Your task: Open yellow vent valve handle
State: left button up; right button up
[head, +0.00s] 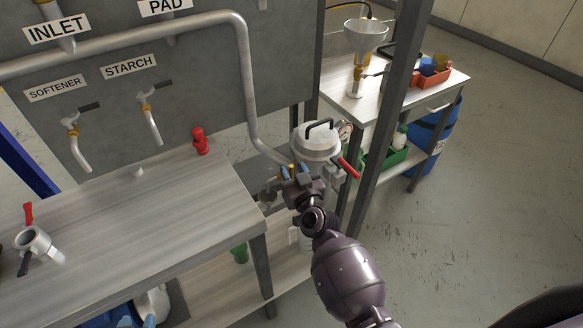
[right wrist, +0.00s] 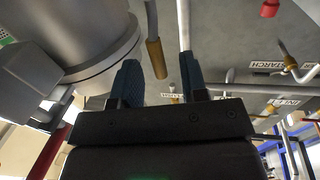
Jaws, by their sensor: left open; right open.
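A small yellow handle (head: 290,167) shows beside the steel lidded vessel (head: 316,146), at the lower end of the grey pipe. In the right wrist view a yellow-brown cylindrical piece (right wrist: 156,58) hangs beyond the gap between the fingertips; I take it for the vent valve handle. My right gripper (head: 298,174) is just in front of it with its blue fingers apart and nothing between them. Its open fingers also show in the right wrist view (right wrist: 162,82). The gripper partly hides the valve, so contact cannot be told. My left gripper is not in view.
The vessel wall (right wrist: 75,35) is close to one finger. A red lever (head: 349,168) sticks out right of the vessel. A dark post (head: 387,110) stands to the right. A steel bench (head: 130,230) lies to the left, a side table (head: 395,95) behind. Floor at right is clear.

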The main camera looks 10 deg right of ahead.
jog(key=shift+w+a, duration=0.1)
jog(key=shift+w, duration=0.75)
grip_shut()
